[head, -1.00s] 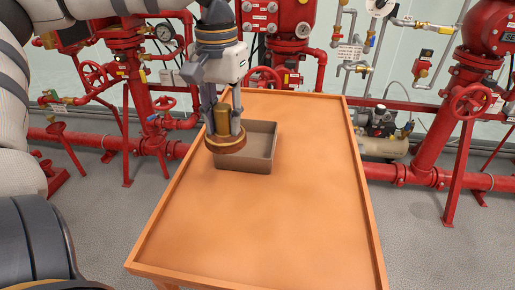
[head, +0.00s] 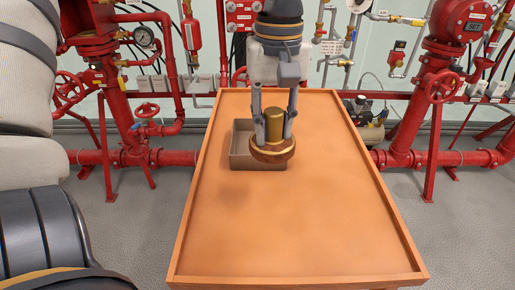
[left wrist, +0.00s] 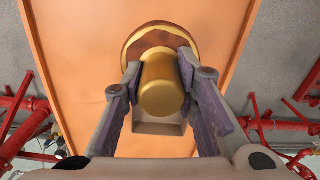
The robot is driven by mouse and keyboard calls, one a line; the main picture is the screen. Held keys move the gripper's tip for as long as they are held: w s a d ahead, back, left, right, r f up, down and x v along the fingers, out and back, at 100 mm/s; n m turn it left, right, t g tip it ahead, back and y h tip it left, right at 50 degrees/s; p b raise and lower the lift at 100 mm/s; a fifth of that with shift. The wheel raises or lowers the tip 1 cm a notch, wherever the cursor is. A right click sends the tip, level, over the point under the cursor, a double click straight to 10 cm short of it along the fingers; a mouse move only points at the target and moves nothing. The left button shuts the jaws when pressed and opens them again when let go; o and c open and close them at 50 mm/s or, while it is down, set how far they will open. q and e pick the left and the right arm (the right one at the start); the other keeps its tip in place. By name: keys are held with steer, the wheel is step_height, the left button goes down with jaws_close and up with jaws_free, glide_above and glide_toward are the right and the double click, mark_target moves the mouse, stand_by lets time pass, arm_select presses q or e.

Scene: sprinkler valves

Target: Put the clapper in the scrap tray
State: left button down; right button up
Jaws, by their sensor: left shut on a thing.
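The clapper (head: 272,151) is a brass disc with a dark reddish-brown band and a gold cylindrical stem. My left gripper (head: 274,124) is shut on its stem, with one finger on each side; the disc hangs below. In the left wrist view, the clapper (left wrist: 161,88) sits between the two fingers (left wrist: 160,85). The scrap tray (head: 241,160) is a grey-brown open box on the orange table. In the head view the clapper overlaps the tray's right part and hides some of it. In the wrist view the tray (left wrist: 158,128) shows partly behind the stem. My right gripper is not in view.
The orange table (head: 300,225) has a low raised rim, and its front and right areas are clear. Red pipes and valves (head: 440,90) stand behind and beside it. A small compressor (head: 367,125) stands beyond the table's right edge.

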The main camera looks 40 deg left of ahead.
arm_select(q)
steer(key=shift+w+f, duration=0.1)
steer(key=shift+w, duration=0.05)
steer(key=w+a+f, duration=0.2)
steer(key=a+f, duration=0.1)
steer(key=f, duration=0.1)
steer(key=w+a+f+b, duration=0.1)
steer(key=w+a+f, duration=0.2)
steer(key=a+f, duration=0.1)
steer(key=w+a+f, duration=0.3)
steer(key=f, duration=0.1)
steer(key=shift+w+a+f, duration=0.2)
steer(key=shift+w+a, duration=0.05)
steer(key=shift+a, duration=0.05)
steer(key=shift+f, duration=0.35)
steer(key=shift+r, duration=0.1)
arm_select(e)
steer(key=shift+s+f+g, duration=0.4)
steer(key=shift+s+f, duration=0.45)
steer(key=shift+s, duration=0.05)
arm_select(q)
steer(key=c, duration=1.3)
jaws_free()
